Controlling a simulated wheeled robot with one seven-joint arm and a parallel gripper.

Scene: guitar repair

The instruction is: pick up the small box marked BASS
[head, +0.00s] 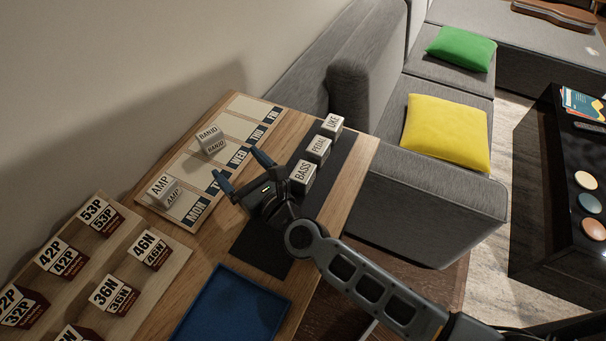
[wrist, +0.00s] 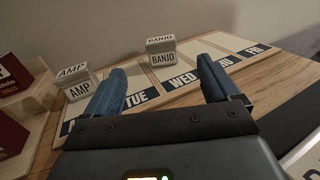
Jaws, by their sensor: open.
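The small white box marked BASS (head: 302,174) stands on a dark strip on the wooden table, nearest in a row with the PEDAL box (head: 318,149) and the LIKE box (head: 332,125). My gripper (head: 242,170) is open and empty, left of the BASS box, over the weekday board (head: 238,123). In the wrist view its blue fingers (wrist: 163,82) are spread apart with nothing between them close by. A white box edge (wrist: 304,160) shows at the lower right there; its full label cannot be read.
The AMP box (head: 162,187) and BANJO box (head: 210,139) stand on the weekday board. A wooden rack (head: 135,272) with several labelled boxes is at the lower left. A blue tray (head: 232,312) lies at the table's front. A grey sofa (head: 420,205) stands beyond the table's right edge.

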